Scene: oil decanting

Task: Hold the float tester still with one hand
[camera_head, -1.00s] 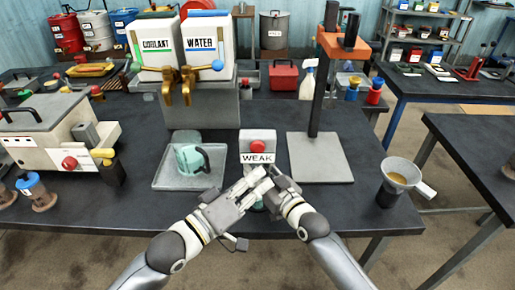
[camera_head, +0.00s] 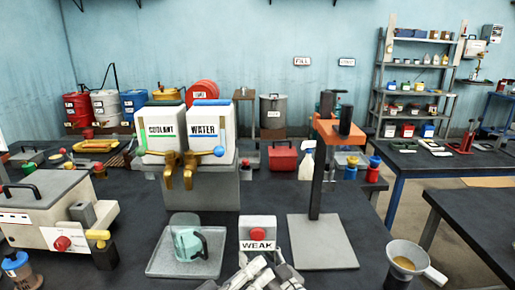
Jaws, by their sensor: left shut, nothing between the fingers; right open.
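No object can be clearly made out as the float tester. The spot around my grippers at the bottom edge is largely cut off. My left gripper (camera_head: 257,274) shows only in part there, shut with nothing seen between its fingers. My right gripper (camera_head: 284,276) is close beside it on the right, open and partly cut off. Both are in front of a grey box (camera_head: 258,223) with a red button and a "WEAK" label. I cannot tell whether either gripper touches anything.
A teal jug (camera_head: 188,244) stands on a grey tray (camera_head: 160,268) to the left. Coolant (camera_head: 160,145) and water (camera_head: 205,145) containers with taps stand behind. A stand with a flat base (camera_head: 322,245) is to the right. A funnel (camera_head: 405,262) sits at the table's right edge.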

